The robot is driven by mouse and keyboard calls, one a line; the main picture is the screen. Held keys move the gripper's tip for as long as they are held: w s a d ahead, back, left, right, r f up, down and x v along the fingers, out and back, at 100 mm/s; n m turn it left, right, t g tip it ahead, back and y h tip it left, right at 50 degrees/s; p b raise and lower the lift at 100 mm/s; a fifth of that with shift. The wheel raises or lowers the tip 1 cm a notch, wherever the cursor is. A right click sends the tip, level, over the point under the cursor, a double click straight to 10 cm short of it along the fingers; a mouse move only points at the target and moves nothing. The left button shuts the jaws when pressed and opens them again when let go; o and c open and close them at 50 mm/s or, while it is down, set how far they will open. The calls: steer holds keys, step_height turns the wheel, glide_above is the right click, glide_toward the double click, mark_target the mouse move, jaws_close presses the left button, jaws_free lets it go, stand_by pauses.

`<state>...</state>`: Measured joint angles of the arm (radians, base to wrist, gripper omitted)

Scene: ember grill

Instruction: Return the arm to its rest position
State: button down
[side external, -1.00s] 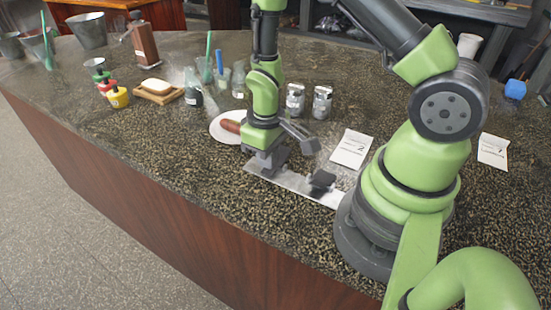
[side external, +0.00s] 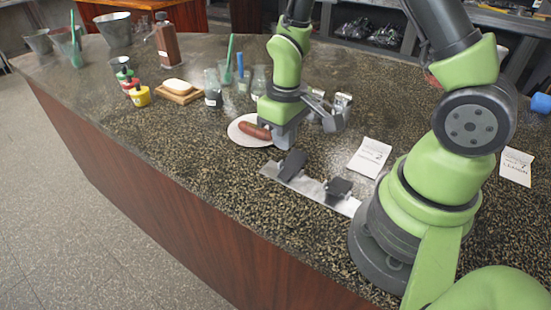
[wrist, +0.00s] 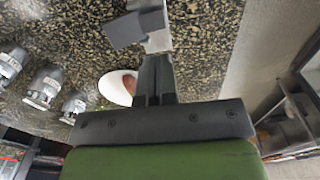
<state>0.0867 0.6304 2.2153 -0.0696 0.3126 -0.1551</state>
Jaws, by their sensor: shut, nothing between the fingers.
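My gripper (side external: 283,142) is shut and empty in the side view. It is above the counter, between the white plate and the flat metal strip. The white plate (side external: 236,122) carries a brown sausage (side external: 254,131), partly behind my gripper. The metal strip (side external: 312,187) lies on the counter with two dark blocks (side external: 291,165) on it, in front of my gripper and apart from it, as far as I can tell. In the wrist view the closed fingers (wrist: 155,72) point toward the strip (wrist: 158,41), with the white plate (wrist: 110,84) beside them.
A paper card (side external: 369,157) lies right of the strip. The counter's front left is bare.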

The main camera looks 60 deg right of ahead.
step_height(320, 180, up, 15)
steer(key=s+a+m+t, duration=0.2)
steer(key=s+t, duration=0.1)
steer(key=t, duration=0.1)
steer(key=s+a+r+m+t+y, duration=0.1)
steer(key=s+a+r+t+y, duration=0.1)
steer(key=s+r, duration=0.5)
steer(key=shift+s+a+m+t, duration=0.4)
steer(key=shift+s+a+t, duration=0.1)
steer(key=shift+s, duration=0.2)
